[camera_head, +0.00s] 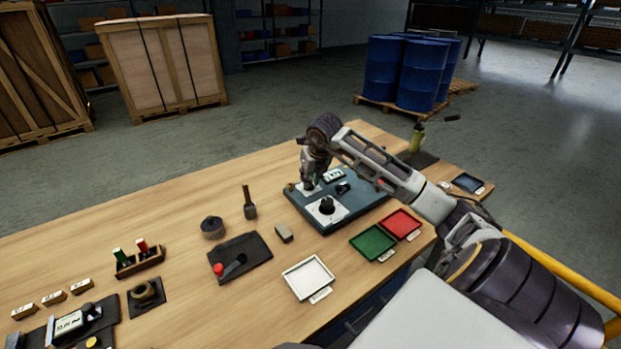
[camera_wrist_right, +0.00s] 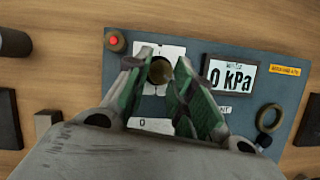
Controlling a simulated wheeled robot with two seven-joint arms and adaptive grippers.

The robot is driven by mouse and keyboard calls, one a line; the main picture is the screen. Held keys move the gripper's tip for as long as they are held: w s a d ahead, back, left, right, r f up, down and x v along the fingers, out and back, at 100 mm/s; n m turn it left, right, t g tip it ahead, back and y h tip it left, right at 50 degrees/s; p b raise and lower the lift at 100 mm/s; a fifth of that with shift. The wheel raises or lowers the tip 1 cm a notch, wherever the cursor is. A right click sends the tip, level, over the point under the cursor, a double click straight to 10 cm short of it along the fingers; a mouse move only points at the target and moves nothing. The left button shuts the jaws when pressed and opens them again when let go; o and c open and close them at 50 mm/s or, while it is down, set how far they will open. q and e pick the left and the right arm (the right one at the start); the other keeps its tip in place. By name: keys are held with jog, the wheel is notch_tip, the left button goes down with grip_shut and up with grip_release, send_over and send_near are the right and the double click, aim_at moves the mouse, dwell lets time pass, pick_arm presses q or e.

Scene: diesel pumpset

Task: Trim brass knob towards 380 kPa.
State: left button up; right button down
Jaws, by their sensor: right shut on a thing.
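In the head view this gripper (camera_head: 309,184) points down at the panel's far left part and hides the knob. The display (camera_wrist_right: 231,75) to the right of the knob reads 0 kPa. My left gripper is not in view.
The panel (camera_head: 328,222) also carries a black knob (camera_head: 326,205), a red button (camera_wrist_right: 115,41) and a brass ring (camera_wrist_right: 269,117). Green (camera_head: 372,242) and red (camera_head: 401,224) trays and a white tray (camera_head: 308,278) lie in front. Bare wood (camera_head: 130,218) shows at left.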

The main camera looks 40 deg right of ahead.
jog(key=shift+w+a+m+g+h, duration=0.15)
jog(key=shift+m+h, duration=0.25)
jog(key=shift+m, duration=0.75)
jog(key=shift+s+m+g+h, duration=0.15)
jog(key=shift+m+h, duration=0.25)
jog(key=shift+m, duration=0.75)
jog(key=shift+w, duration=0.1)
jog(key=c, duration=1.2)
grip_release()
jog(key=shift+r, duration=0.1)
jog(key=v, duration=1.2)
jog(key=shift+w+a, duration=0.1)
